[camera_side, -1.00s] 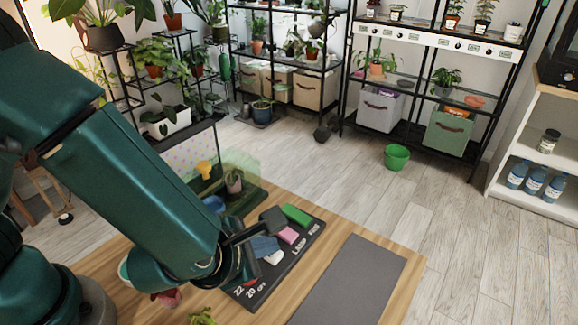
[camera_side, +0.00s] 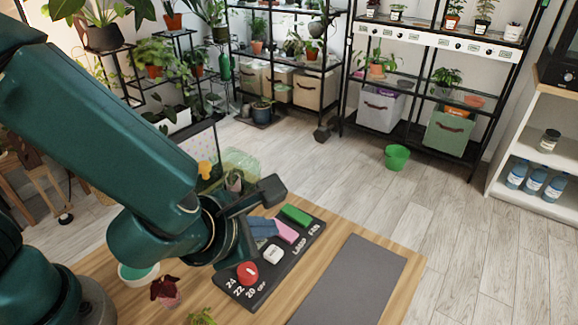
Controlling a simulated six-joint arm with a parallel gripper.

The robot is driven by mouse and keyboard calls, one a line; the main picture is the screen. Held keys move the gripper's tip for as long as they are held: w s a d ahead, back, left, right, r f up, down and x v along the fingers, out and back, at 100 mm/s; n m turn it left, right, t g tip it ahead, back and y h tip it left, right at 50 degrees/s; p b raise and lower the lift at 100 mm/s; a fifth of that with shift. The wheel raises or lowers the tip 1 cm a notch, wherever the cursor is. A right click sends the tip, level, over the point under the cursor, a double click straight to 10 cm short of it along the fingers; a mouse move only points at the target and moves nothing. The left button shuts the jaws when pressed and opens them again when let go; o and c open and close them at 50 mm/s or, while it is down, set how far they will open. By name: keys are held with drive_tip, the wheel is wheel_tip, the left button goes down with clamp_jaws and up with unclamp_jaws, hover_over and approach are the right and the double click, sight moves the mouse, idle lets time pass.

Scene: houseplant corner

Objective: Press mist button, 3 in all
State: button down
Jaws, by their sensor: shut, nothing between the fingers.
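A dark control panel (camera_side: 262,297) lies on the wooden table. It bears a green button (camera_side: 296,214), a pink button (camera_side: 286,232), a white button (camera_side: 273,254), a red knob (camera_side: 247,272) and a blue part (camera_side: 263,227) partly covered by my gripper. I read LAMP and FAN beside the pink and green buttons and 24, 22, 20 by the knob. No mist label is readable. My gripper (camera_side: 271,190) is shut and empty. It appears raised above the far left side of the panel; its contact with the blue part cannot be told.
A clear greenish box (camera_side: 241,161) and a small potted plant (camera_side: 233,181) stand behind my gripper. A teal-filled white bowl (camera_side: 138,278) and a red-leaved plant (camera_side: 165,289) are near my arm. A grey mat (camera_side: 350,283) lies clear on the right.

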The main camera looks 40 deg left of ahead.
sight(268, 256)
drive_tip(key=shift+r, duration=1.2)
idle(1.6)
wheel_tip(268, 256, up, 4)
drive_tip(key=shift+f, duration=0.1)
drive_tip(key=shift+f, duration=0.15)
idle(0.3)
drive_tip(key=shift+f, duration=4.3)
drive_tip(key=shift+f, duration=0.15)
drive_tip(key=shift+f, duration=0.25)
